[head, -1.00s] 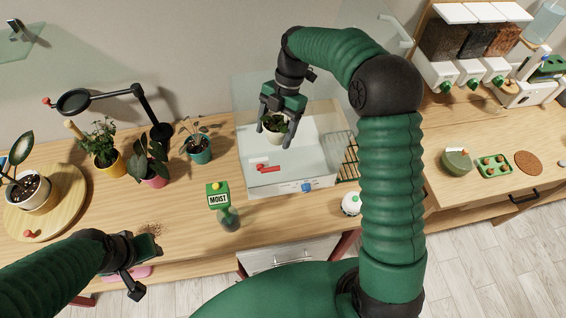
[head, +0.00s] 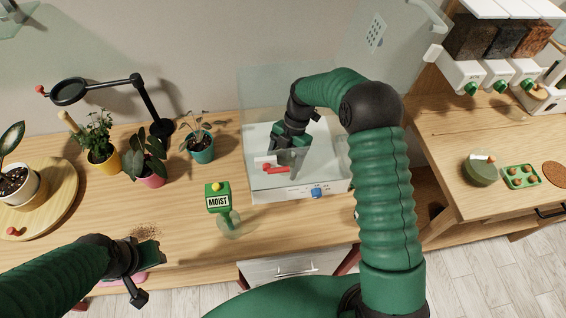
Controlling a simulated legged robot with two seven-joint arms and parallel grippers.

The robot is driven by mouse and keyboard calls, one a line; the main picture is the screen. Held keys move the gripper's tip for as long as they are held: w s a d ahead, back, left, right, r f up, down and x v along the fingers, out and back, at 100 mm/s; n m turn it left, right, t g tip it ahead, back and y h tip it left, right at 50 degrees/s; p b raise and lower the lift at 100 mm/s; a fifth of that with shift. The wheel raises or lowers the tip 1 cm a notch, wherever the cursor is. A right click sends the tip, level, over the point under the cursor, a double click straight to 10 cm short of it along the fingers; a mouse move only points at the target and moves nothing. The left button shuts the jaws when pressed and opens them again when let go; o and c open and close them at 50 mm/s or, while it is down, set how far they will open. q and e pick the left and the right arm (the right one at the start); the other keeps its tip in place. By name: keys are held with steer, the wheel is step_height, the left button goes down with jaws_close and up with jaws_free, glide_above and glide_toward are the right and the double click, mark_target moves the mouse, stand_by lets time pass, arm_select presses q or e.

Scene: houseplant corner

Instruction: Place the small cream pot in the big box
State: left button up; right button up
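The big box (head: 270,195) has clear walls and a white base, and stands on the table in the middle of the head view. Its clear lid (head: 265,88) is raised at the back. My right gripper (head: 286,162) points down inside the box's outline. The small cream pot with its dark-leaved plant is not clearly visible now; the gripper may hide it, and I cannot tell whether the fingers still hold it. My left gripper (head: 145,273) is open and empty, low over the table's front left.
A red-handled item (head: 275,168) lies in the box. A moisture meter (head: 218,204) stands left of the box. Potted plants in yellow (head: 104,172), pink (head: 150,180) and teal (head: 203,154) pots stand farther left. A larger pale pot (head: 20,190) sits on a round wooden board (head: 62,195).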

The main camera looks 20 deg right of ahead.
steer(key=shift+s, duration=0.1)
steer(key=o, duration=1.6)
steer(key=shift+c, duration=0.2)
steer(key=v, duration=1.2)
steer(key=shift+r+b, duration=0.1)
steer(key=shift+b, duration=0.25)
